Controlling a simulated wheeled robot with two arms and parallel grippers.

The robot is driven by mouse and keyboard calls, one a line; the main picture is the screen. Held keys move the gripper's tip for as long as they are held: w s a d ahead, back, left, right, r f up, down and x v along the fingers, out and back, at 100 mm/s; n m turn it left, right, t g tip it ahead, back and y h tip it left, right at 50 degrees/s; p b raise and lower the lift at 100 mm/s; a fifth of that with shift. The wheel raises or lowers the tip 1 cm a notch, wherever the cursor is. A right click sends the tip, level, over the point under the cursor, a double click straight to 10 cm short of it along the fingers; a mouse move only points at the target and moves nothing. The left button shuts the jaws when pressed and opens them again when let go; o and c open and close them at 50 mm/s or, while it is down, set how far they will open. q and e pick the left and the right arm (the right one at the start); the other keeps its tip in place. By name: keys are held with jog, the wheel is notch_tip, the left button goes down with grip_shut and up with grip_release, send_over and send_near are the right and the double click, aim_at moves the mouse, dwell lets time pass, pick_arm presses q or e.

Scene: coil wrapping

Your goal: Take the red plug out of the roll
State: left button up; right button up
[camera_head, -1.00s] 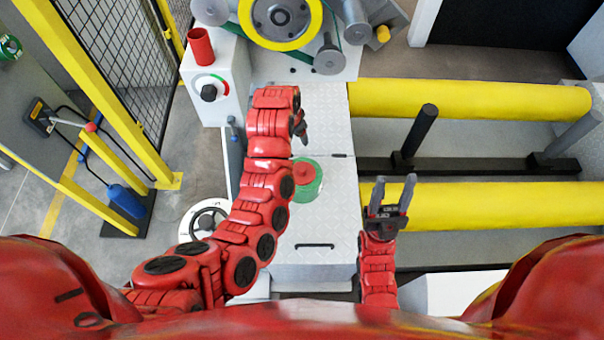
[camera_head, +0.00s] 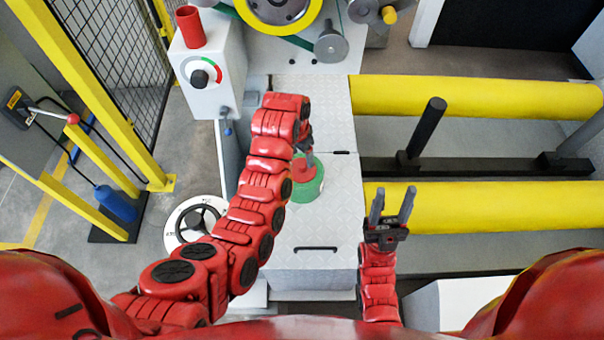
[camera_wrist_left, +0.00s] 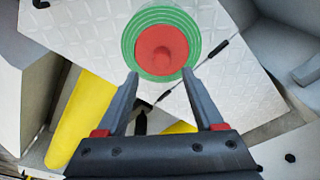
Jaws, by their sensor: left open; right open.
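The green roll (camera_head: 311,190) lies on the white patterned plate. The red plug (camera_head: 303,178) sits in its centre and is partly hidden by my left gripper in the head view. In the left wrist view the red plug (camera_wrist_left: 161,50) shows whole, with the green rings of the roll (camera_wrist_left: 133,33) around it. My left gripper (camera_head: 306,154) is open, and its fingers (camera_wrist_left: 159,73) point at the near side of the roll, one to each side of the plug. No contact is visible. My right gripper (camera_head: 392,208) is open and empty, right of the plate.
A grey control box (camera_head: 207,77) with a red cylinder (camera_head: 189,27) on top stands left of the plate. A machine with a yellow ring (camera_head: 281,20) is at the back. Yellow rollers (camera_head: 450,103) and a black post (camera_head: 426,127) lie to the right. A handwheel (camera_head: 195,222) is at left.

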aim_at(302, 164)
pick_arm(q)
jog(key=shift+w+f, duration=0.2)
jog(key=shift+f, duration=2.5)
grip_shut()
